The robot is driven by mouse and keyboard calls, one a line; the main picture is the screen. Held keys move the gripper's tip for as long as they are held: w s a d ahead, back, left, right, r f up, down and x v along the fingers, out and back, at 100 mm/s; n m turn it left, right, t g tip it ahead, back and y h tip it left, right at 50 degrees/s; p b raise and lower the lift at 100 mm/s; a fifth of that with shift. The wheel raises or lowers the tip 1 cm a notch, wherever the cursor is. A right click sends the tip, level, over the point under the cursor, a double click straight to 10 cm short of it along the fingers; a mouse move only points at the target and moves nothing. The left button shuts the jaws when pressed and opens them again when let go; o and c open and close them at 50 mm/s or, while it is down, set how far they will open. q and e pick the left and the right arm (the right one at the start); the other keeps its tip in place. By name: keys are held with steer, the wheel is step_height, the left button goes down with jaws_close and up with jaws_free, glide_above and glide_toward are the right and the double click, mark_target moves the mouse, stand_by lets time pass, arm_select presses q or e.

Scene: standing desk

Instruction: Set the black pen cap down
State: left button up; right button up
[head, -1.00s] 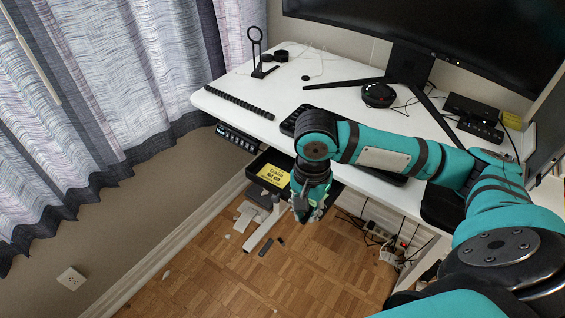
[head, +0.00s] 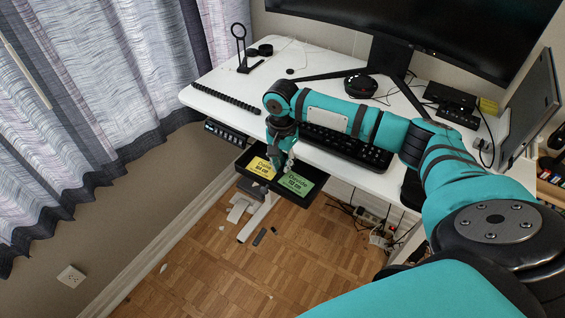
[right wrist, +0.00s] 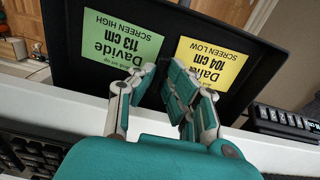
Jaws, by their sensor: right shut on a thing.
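My right gripper (head: 281,163) is over the black tray (head: 308,199) under the front edge of the desk. In the right wrist view my right gripper (right wrist: 172,78) has its teal and grey fingers closed together, shut on the black pen cap. Under the fingers lie a green card (right wrist: 122,42), marked Davide 113 cm, and a yellow card (right wrist: 212,62), marked 104 cm. Both lie side by side in the tray. I cannot tell whether the fingertips touch the tray. My left gripper is not in view.
The white desk (head: 225,82) carries a black keyboard (head: 345,146), a black ridged strip (head: 226,98) and a monitor (head: 420,30). A control panel (head: 225,132) sits under the desk edge, left of the tray. The wooden floor (head: 250,275) below has scattered scraps.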

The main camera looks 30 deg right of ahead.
mark_target(282, 166)
steer(key=shift+w+f, duration=0.1)
steer(key=shift+f, duration=0.6)
steer(key=shift+f, duration=0.1)
steer(key=o, duration=0.6)
steer(key=shift+o, duration=0.2)
steer(key=shift+r, duration=0.35)
step_height(282, 166, up, 12)
steer(key=b, duration=0.2)
steer(key=shift+f, duration=0.15)
